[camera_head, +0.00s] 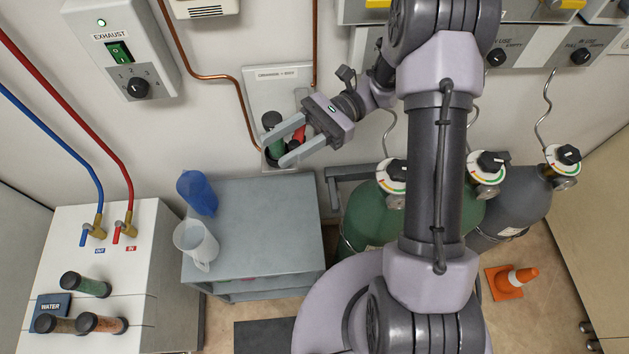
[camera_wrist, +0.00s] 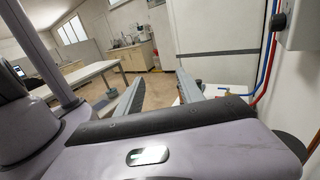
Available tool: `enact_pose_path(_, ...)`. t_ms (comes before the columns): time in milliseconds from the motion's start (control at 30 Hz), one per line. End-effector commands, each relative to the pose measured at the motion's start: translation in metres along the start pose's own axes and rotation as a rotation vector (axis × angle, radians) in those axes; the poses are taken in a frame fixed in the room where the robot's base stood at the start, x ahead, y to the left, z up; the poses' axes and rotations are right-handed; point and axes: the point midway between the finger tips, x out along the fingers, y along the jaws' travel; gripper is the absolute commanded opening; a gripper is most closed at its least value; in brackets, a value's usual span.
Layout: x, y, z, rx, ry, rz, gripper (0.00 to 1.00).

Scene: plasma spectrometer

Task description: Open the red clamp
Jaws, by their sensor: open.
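A red part (camera_head: 304,130), which looks like the red clamp, shows between the fingers of my gripper (camera_head: 276,150) in the head view. It is by a grey wall panel that carries a green cylinder (camera_head: 275,148) with dark ends. My gripper is open, its two grey fingers pointing left in front of the panel. The fingers partly hide the red part and the cylinder, and I cannot tell whether they touch either. In the wrist view my open fingers (camera_wrist: 160,78) show with nothing between them but the distant room; I make out no clamp there.
A white water unit (camera_head: 150,250) is at left. Gas cylinders (camera_head: 372,215) stand behind my arm. A copper pipe (camera_head: 243,105) runs close beside the panel.

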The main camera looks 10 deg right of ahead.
Motion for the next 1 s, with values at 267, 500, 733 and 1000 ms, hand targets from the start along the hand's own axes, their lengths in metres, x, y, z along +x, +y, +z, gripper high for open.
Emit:
enact_pose_path(267, 0.013, 0.092, 0.012, 0.003, -0.004, -0.004, 0.45)
enact_pose_path(500, 0.019, 0.137, 0.013, 0.001, -0.002, -0.002, 0.45)
enact_pose_path(733, 0.019, 0.142, 0.012, 0.000, -0.001, 0.000, 0.45)
enact_pose_path(1000, 0.020, 0.142, 0.012, -0.001, 0.002, 0.002, 0.45)
